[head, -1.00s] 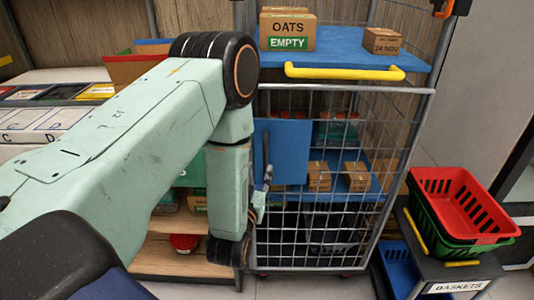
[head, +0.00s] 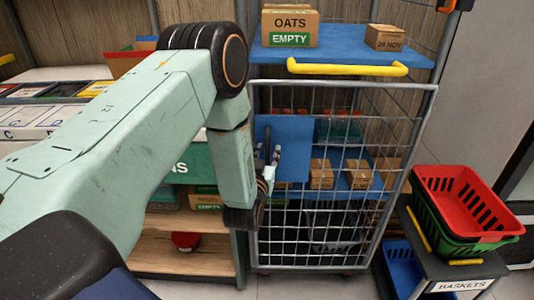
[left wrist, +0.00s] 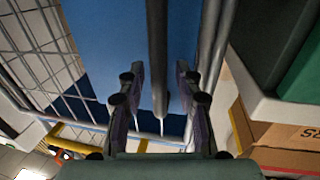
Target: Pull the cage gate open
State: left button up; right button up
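The cage gate (head: 345,225) is a grey wire-mesh door below a yellow bar, and it looks shut. A blue panel (head: 295,150) sits on its left part. A dark vertical handle (head: 267,135) runs along the panel's left side. My left gripper (head: 269,158) is at this handle, at the panel's lower left. In the left wrist view, the gripper (left wrist: 156,80) is open, with the handle (left wrist: 157,50) running between its two fingers and gaps showing on both sides. The blue panel (left wrist: 110,40) lies behind them. My right gripper is out of view.
A yellow bar (head: 345,68) crosses the cage's top front under a blue shelf with an oats box (head: 290,27). Small boxes stand inside the cage. Red and green baskets (head: 462,200) stand on a stand at right. A wooden shelf unit (head: 180,250) is close at left.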

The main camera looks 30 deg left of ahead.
pick_arm(q)
grip_shut()
jog(key=shift+f, duration=0.1)
dwell(0.7)
